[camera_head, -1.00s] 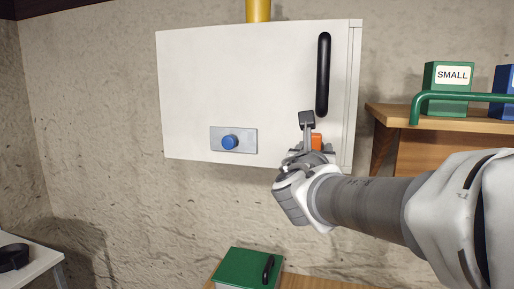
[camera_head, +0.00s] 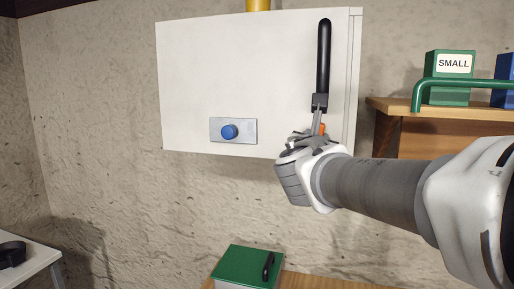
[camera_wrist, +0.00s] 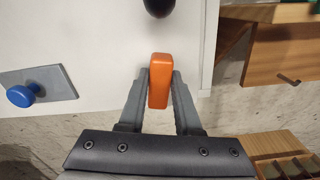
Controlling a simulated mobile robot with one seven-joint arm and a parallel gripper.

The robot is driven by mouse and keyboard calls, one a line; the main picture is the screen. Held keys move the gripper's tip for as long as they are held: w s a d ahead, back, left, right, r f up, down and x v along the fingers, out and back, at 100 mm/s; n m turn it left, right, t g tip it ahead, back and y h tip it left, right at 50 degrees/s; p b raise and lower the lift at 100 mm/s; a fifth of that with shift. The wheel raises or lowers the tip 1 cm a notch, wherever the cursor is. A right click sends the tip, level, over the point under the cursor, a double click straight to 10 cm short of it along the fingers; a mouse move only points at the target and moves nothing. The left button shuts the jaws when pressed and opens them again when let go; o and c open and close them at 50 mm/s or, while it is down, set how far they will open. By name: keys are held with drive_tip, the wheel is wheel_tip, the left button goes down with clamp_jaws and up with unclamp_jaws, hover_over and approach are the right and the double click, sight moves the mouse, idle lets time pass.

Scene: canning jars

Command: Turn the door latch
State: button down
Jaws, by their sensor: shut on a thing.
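The latch is an orange lever (camera_wrist: 159,82) on the lower right of a white cabinet door (camera_head: 200,70). In the wrist view it stands roughly upright between the two grey fingers of my gripper (camera_wrist: 161,78), which are shut on it. In the head view my gripper (camera_head: 319,104) is at the door's lower right, its fingertips overlapping the lower end of the black door handle. Only a small part of the orange lever (camera_head: 323,129) shows there behind the fingers. The latch's pivot is hidden.
A black bar handle (camera_head: 324,55) runs up the door above the latch. A blue knob (camera_head: 229,132) on a grey plate is to the left. A wooden shelf (camera_head: 440,109) with a green rail and a box marked SMALL is at right. A green-topped box (camera_head: 243,266) sits below.

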drive_tip(key=shift+s+d+f+m+b, duration=0.1)
drive_tip(key=shift+f+m+b, duration=0.05)
drive_tip(key=shift+m+b, duration=2.5)
drive_tip(key=shift+w+d+f+m+b, duration=0.1)
drive_tip(key=shift+m+b, duration=2.4)
drive_tip(key=shift+b, duration=0.35)
drive_tip(key=shift+s+d+f+m+b, duration=0.1)
drive_tip(key=shift+f+m+b, duration=0.05)
drive_tip(key=shift+m+b, duration=2.5)
drive_tip(key=c, duration=0.6)
unclamp_jaws()
drive_tip(key=shift+s+a, duration=0.1)
